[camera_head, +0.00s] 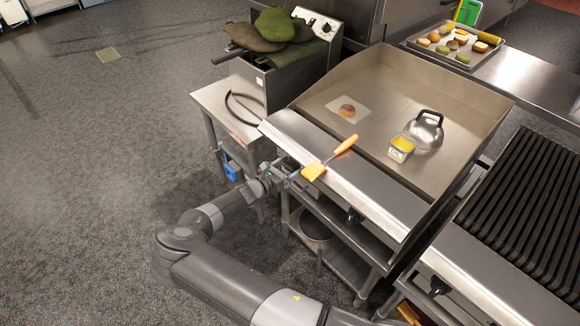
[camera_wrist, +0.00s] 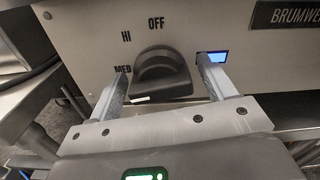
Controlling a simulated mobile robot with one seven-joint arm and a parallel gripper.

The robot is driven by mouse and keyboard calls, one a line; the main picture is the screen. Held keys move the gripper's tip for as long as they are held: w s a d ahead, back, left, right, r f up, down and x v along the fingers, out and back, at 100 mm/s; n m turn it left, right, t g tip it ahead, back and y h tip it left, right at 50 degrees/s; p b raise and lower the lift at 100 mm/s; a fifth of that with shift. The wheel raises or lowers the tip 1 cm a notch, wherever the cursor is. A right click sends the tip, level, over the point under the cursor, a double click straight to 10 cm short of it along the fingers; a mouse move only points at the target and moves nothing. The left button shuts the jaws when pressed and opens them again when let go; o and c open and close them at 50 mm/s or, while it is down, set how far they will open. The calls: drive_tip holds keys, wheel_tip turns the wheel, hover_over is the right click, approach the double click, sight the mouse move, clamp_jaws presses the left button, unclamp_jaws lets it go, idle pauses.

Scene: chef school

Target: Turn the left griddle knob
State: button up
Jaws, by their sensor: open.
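The griddle (camera_head: 385,95) stands on a metal frame right of the picture's middle in the head view. Its left knob (camera_wrist: 160,73) shows in the wrist view as a dark round dial with a raised grip, on a panel marked OFF, HI and MED. My gripper (camera_wrist: 165,85) is open, with one finger on each side of the knob. I cannot tell whether either finger touches it. In the head view my gripper (camera_head: 283,172) is at the left end of the griddle's front, and the left knob is hidden there. Another griddle knob (camera_head: 352,214) shows farther right.
An orange-handled brush (camera_head: 340,150) lies on the griddle's front ledge above my gripper. A fryer (camera_head: 280,75) stands to the left. Open floor (camera_head: 90,170) lies farther left.

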drive_tip(key=c, duration=1)
drive_tip(key=shift+m, duration=0.4)
drive_tip(key=m, duration=0.4)
drive_tip(key=shift+m, duration=0.3)
drive_tip(key=m, duration=0.9)
drive_tip(key=shift+m, duration=2.7)
